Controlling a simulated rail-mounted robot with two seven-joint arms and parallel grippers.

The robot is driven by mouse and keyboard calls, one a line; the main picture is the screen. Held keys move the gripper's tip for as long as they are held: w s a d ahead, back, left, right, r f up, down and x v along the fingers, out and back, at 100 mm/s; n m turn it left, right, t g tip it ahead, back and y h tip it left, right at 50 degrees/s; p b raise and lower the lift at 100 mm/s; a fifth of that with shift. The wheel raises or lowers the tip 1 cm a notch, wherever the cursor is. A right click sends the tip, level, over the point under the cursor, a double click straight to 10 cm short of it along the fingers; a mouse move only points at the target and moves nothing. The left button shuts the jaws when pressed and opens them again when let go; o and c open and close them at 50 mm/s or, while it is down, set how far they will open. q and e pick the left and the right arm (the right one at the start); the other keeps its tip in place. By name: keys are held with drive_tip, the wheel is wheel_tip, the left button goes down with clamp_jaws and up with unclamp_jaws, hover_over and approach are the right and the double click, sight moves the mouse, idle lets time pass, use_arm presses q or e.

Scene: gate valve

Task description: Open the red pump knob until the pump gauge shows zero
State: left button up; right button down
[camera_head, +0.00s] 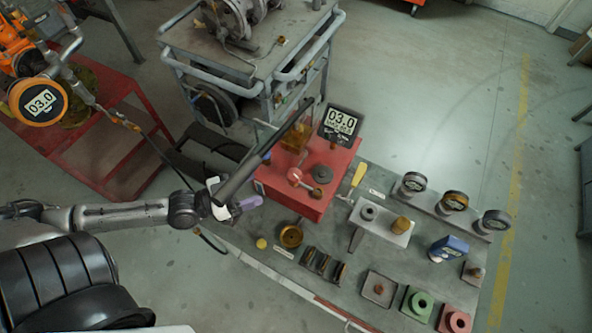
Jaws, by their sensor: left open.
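A square black gauge (340,123) behind the box reads 03.0. A round orange gauge (39,102) at the far left also reads 03.0. My left gripper (246,205) is open, left of the red box and apart from the red knob. A long dark bar crosses above the gripper toward the box's back; I cannot tell what it is attached to. My right gripper is not in view.
The grey bench (335,266) holds a yellow-handled tool (357,177), several round gauges, a blue device (449,247), and green and pink blocks. A grey cart (245,62) stands behind, and a red cart (140,165) at left. Floor at right is clear.

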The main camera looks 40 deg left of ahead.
sight(300, 172)
use_arm(q)
drive_tip(key=x, duration=1.2)
drive_tip(key=shift+w+d, duration=0.35)
drive_tip(key=shift+w, duration=0.2)
drive_tip(key=shift+c, duration=0.4)
